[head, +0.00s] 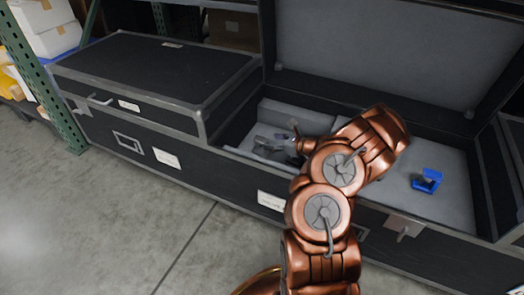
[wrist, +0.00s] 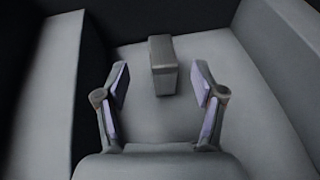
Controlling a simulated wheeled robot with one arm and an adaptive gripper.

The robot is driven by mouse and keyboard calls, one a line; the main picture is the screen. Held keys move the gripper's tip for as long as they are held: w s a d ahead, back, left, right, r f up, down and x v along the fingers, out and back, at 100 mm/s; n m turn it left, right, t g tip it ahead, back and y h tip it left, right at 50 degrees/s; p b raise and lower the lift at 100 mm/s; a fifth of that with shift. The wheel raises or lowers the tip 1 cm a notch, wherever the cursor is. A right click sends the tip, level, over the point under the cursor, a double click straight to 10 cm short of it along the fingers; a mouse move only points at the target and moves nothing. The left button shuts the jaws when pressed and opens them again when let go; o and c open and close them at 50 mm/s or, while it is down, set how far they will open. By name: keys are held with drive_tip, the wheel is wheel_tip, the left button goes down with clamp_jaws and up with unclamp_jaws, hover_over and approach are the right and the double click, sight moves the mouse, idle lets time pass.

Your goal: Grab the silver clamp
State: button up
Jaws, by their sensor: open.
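In the wrist view a plain grey block-shaped thing (wrist: 163,66), which looks like the silver clamp seen end-on, rests on the grey foam floor. My gripper (wrist: 161,84) is open, with one finger on each side of it. The near end of the thing lies between the fingertips, and both fingers stand apart from it. In the head view my gripper (head: 278,143) is down inside the open case, partly behind my copper arm. There I cannot clearly separate the silver clamp from the fingers.
A blue clamp (head: 427,181) lies on the grey foam at the right of the open case. The case's walls (head: 228,127) rise around my gripper, and its raised lid (head: 390,55) stands behind. A closed black case lid (head: 150,70) is at the left.

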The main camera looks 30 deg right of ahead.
sight(262, 139)
drive_tip(key=b+x, duration=0.2)
drive_tip(key=x, duration=0.4)
drive_tip(key=shift+s+d+f+b, duration=0.1)
drive_tip(key=shift+f+b, duration=0.1)
drive_tip(key=shift+b, duration=0.2)
drive_tip(key=shift+w+f, duration=0.1)
drive_tip(key=shift+w, duration=0.55)
clamp_jaws()
